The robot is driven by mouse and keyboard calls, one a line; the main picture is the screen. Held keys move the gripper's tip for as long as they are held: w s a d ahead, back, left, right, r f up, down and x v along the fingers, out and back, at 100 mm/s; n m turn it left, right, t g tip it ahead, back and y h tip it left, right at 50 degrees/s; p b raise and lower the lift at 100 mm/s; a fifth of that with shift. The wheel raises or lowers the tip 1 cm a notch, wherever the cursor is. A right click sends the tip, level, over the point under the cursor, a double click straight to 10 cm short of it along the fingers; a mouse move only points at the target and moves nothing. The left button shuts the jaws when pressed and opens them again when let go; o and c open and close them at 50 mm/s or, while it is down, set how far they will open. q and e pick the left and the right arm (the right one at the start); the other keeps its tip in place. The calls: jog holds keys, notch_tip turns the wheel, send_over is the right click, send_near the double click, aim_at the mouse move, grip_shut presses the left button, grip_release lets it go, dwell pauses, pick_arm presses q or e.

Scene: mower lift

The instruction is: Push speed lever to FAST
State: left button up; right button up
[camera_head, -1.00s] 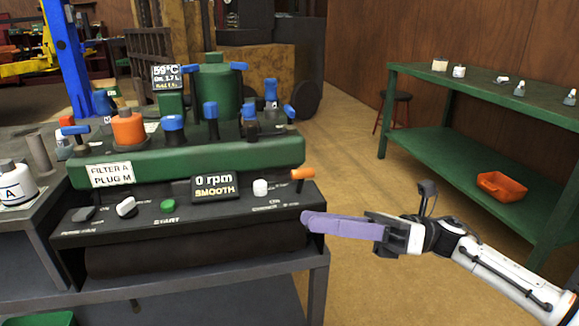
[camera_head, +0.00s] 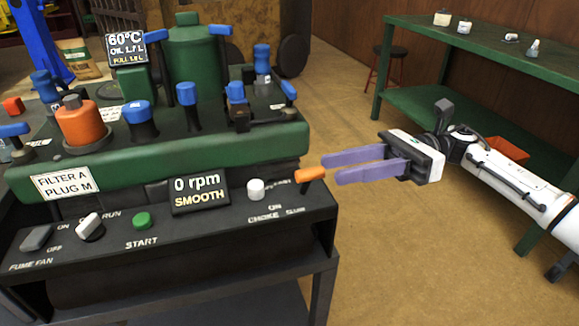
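The speed lever is the orange-handled lever (camera_head: 311,174) at the right end of the machine's black control panel (camera_head: 150,262). Its handle points right, beside lettering that reads partly as FAST above and SLOW below. My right gripper (camera_head: 330,169) is just right of the lever, its two purple fingers apart with nothing between them. The fingertips are close to the handle's right end; I cannot tell whether they touch it. The display (camera_head: 198,190) reads 0 rpm and SMOOTH. My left gripper is not in view.
A white choke knob (camera_head: 255,189) stands left of the lever, with a green START button (camera_head: 142,221) and a switch (camera_head: 90,227) further left. The green machine body (camera_head: 160,165) rises behind. Floor is clear right of the machine; a green bench (camera_head: 420,100) stands beyond.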

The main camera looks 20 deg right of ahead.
aim_at(306, 176)
jog(key=a, duration=0.9)
jog(key=shift+s+a, duration=0.15)
jog(key=shift+s, duration=0.15)
jog(key=shift+c, duration=0.3)
grip_shut()
